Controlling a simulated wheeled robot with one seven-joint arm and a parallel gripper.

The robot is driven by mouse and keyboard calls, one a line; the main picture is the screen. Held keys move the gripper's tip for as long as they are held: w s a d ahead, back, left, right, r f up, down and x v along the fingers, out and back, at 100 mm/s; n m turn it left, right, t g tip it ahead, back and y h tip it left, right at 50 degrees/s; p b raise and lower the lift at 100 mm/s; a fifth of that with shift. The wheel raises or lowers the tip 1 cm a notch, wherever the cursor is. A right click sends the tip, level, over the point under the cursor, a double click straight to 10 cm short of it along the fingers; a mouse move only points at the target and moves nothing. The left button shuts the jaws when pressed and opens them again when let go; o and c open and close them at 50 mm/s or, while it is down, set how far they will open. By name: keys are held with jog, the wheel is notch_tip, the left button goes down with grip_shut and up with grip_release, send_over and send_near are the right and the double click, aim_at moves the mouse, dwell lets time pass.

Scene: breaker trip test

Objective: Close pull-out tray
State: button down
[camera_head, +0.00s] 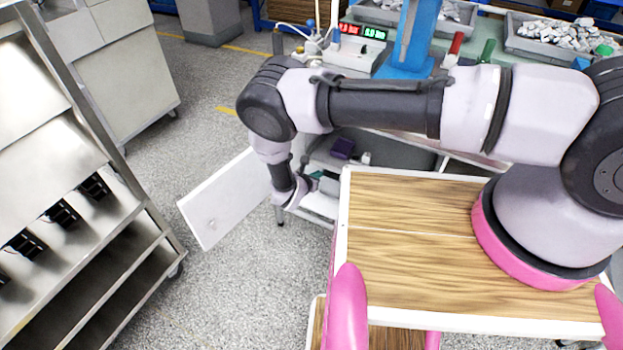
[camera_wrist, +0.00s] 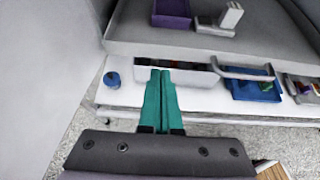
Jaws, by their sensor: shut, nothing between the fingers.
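The pull-out tray (camera_wrist: 220,48) looks like a grey slab in the wrist view, with a light bar handle (camera_wrist: 245,73) on its front edge. A purple bin (camera_wrist: 170,10) and a small white and grey item (camera_wrist: 222,20) sit on it. My gripper (camera_wrist: 160,75) has teal fingers, pressed together and empty. Its tips are at the tray's front edge, left of the handle, over a pale box-like part (camera_wrist: 195,76). I cannot tell whether they touch. In the head view my gripper (camera_head: 316,176) is at the cabinet opening, and the tray is mostly hidden behind my arm.
An open white door (camera_head: 225,205) stands left of my gripper; a pale panel fills the wrist view's left. A lower white shelf holds a blue bin (camera_wrist: 255,90) and a blue round item (camera_wrist: 112,79). A metal rack (camera_head: 90,200) stands at left, with open floor between.

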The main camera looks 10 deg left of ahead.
aim_at(335, 153)
jog(key=shift+w+d, duration=0.25)
jog(key=shift+w, duration=0.4)
jog(key=shift+w+d, duration=0.2)
jog(key=shift+w, duration=0.5)
jog(key=shift+w+d, duration=0.25)
jog(key=shift+w, duration=0.4)
jog(key=w+d, duration=0.1)
jog(key=w, duration=0.1)
jog(key=w+d, duration=0.1)
jog(key=w, duration=0.2)
jog(key=w+d, duration=0.1)
jog(key=w, duration=0.1)
jog(key=shift+w+f, duration=0.1)
jog(key=shift+w, duration=0.3)
jog(key=shift+w+d, duration=0.15)
jog(key=shift+w, duration=0.3)
